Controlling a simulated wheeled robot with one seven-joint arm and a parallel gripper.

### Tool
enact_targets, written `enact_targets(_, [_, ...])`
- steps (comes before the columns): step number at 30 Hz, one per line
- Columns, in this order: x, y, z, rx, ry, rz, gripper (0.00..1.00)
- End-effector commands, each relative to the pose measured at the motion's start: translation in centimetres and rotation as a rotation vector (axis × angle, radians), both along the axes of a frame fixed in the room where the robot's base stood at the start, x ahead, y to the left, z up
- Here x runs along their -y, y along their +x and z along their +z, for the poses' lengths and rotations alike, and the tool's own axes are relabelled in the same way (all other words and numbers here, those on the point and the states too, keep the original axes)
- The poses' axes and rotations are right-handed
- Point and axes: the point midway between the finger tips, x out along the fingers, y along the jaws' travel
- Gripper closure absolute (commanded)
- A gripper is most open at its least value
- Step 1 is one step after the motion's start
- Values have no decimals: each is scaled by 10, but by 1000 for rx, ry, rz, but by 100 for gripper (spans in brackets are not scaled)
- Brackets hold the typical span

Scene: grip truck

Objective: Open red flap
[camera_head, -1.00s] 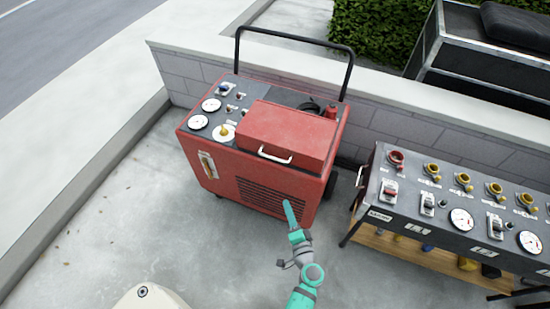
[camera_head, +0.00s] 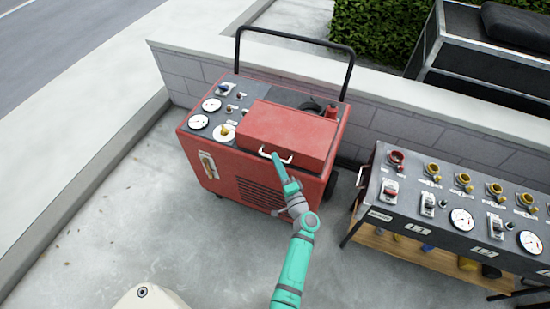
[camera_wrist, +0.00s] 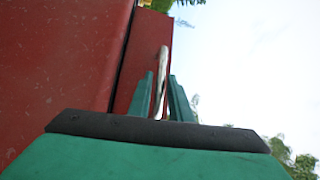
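The red flap (camera_head: 288,130) is the raised lid on top of the red machine, and it is closed. Its pale handle (camera_head: 264,152) is on the front face of the flap. My gripper (camera_head: 276,156) is at this handle and covers its middle in the head view. In the wrist view the handle (camera_wrist: 162,66) shows between the two teal fingers of my gripper (camera_wrist: 164,86). The fingers stand apart, with a gap around the handle. Whether either finger touches it, I cannot tell.
The red machine (camera_head: 230,183) has gauges and knobs on its left top and a black push bar (camera_head: 295,38) behind. A dark control bench (camera_head: 410,215) stands close at the right. A low wall (camera_head: 385,122) runs behind. Concrete floor is clear at the front left.

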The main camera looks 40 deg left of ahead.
Motion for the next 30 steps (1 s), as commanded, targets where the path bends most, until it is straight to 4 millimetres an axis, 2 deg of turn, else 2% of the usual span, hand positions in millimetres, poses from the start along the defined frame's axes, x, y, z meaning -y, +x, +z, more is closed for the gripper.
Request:
enact_targets(6, [-14,11,3,2,0,-3,82])
enact_targets(16, [-20,9,3,0,-1,3,82])
enact_targets(18, [-21,9,3,0,-1,4,99])
enact_targets(19, [-21,9,3,0,-1,4,100])
enact_targets(30, [-16,10,6,-13,-5,0,100])
